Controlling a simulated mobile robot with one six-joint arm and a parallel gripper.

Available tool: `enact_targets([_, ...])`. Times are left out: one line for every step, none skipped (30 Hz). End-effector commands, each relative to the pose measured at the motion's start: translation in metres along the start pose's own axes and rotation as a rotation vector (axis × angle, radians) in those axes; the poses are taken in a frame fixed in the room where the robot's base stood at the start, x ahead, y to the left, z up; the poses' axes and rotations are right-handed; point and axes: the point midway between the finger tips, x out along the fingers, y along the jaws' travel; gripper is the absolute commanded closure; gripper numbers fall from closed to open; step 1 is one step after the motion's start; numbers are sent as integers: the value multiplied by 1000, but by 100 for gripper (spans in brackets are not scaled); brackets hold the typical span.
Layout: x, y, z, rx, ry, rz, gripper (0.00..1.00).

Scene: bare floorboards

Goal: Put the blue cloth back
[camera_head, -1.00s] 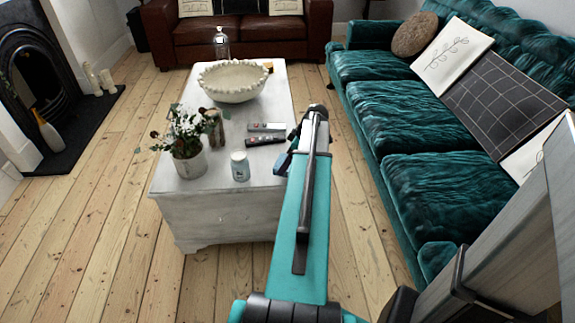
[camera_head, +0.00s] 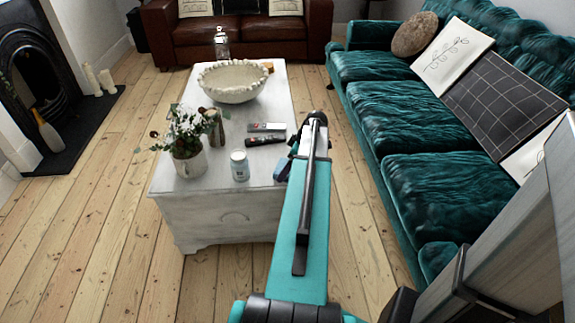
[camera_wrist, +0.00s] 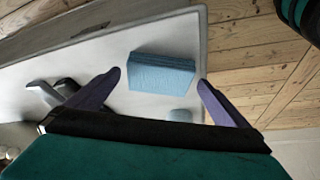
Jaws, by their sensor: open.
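A folded blue cloth (camera_wrist: 162,75) lies on the white table top (camera_wrist: 50,72), close to the table's edge. My gripper (camera_wrist: 158,79) is open above the table, with a finger on each side of the cloth in the wrist view. The fingers look apart from it; the height gap is hard to tell. A smaller pale blue patch (camera_wrist: 180,115) shows just below the cloth; I cannot tell whether it is separate. My arm mostly hides the gripper in the head view.
A teal sofa (camera_head: 400,130) runs along the right. Bare floorboards (camera_head: 90,200) lie clear on the left.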

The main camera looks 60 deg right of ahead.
Motion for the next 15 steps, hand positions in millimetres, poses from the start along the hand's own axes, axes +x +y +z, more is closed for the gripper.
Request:
enact_targets([-1, 0, -1, 0, 0, 0, 0])
enact_targets([-2, 0, 0, 0, 0, 0, 0])
enact_targets([-4, 0, 0, 0, 0, 1, 0])
enact_targets([-5, 0, 0, 0, 0, 1, 0])
enact_targets([-7, 0, 0, 0, 0, 1, 0])
enact_targets([-10, 0, 0, 0, 0, 1, 0])
enact_targets([-13, 0, 0, 0, 0, 1, 0])
enact_targets([-16, 0, -1, 0, 0, 2, 0])
enact_targets([-21, 0, -1, 0, 0, 2, 0])
enact_targets([-25, 0, -1, 0, 0, 1, 0])
enact_targets([-29, 0, -1, 0, 0, 2, 0])
enact_targets([-35, 0, -1, 0, 0, 2, 0])
enact_targets([-40, 0, 0, 1, 0, 3, 0])
enact_targets([-44, 0, 0, 1, 0, 3, 0])
enact_targets([-51, 0, 0, 1, 0, 2, 0])
